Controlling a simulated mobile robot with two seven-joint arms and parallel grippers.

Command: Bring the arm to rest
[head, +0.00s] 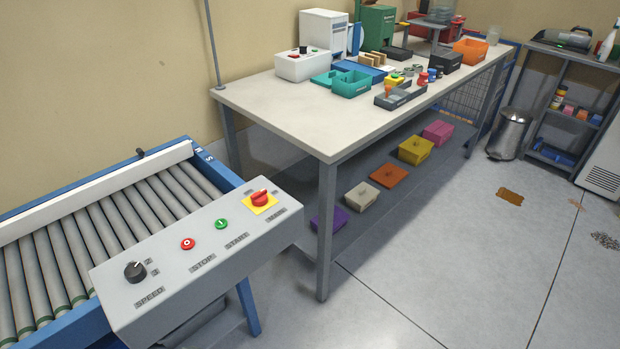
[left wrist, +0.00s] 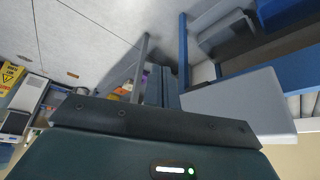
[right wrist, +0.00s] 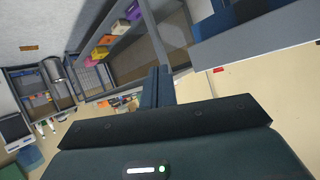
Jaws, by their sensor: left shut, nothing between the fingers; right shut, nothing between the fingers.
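Neither of my arms shows in the head view. My left gripper (left wrist: 168,75) shows in the left wrist view as two dark fingers close together and empty, with open floor and blue framing beyond them. My right gripper (right wrist: 159,76) shows in the right wrist view, its dark fingers together with nothing between them. The workbench shows beyond it in that view.
A conveyor (head: 75,232) with a grey control box (head: 205,262) stands at the left front. A long workbench (head: 290,115) carries several bins and tools. The floor (head: 450,250) at the right is mostly clear.

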